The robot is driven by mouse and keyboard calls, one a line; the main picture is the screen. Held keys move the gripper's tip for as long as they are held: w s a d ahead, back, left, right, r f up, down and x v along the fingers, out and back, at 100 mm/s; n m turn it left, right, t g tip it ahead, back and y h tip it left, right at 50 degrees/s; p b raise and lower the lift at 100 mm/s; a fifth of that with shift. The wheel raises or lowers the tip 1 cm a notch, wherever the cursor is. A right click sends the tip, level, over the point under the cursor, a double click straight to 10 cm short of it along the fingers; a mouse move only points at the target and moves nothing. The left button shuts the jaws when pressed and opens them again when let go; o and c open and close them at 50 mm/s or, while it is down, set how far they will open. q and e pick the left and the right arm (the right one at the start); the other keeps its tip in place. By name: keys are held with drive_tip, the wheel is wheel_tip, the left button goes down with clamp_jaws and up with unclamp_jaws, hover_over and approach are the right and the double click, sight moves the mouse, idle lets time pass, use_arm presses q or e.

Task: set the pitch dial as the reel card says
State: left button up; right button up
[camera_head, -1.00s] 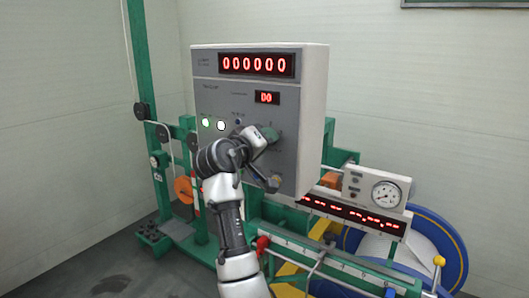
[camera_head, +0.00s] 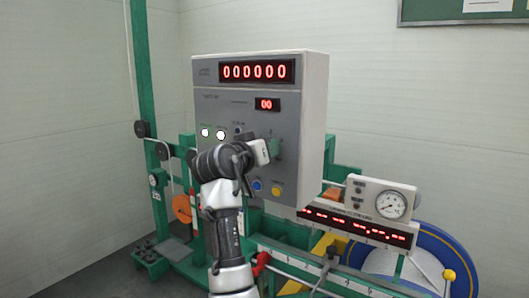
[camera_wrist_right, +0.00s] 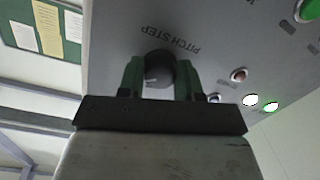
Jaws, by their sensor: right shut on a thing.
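The grey control box (camera_head: 310,120) shows a six-digit red readout (camera_head: 257,71) of zeros and a small readout (camera_head: 267,104) that looks like 00. In the right wrist view a dark round knob (camera_wrist_right: 160,66) sits beside the upside-down words PITCH STEP (camera_wrist_right: 170,38), with a short pale mark near its lower edge. My right gripper (camera_wrist_right: 160,80) is shut on this knob, one green finger on each side. In the head view my right gripper (camera_head: 272,149) is at the box face and hides the knob. I cannot make out a reel card. My left gripper is not in view.
Two lit lamps (camera_head: 213,134) are left of my gripper; blue (camera_head: 257,185) and yellow (camera_head: 277,190) buttons are below it. A gauge box (camera_head: 365,196) and blue reel (camera_head: 435,240) stand at the lower right. A green board (camera_head: 440,10) holds papers, unreadable.

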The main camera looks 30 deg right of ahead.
drive_tip(key=shift+f, duration=0.15)
drive_tip(key=o, duration=0.9)
drive_tip(key=shift+a, duration=0.15)
drive_tip(key=b+v, duration=0.2)
drive_tip(key=v, duration=0.8)
drive_tip(key=shift+s+a, duration=0.2)
drive_tip(key=shift+a, duration=0.1)
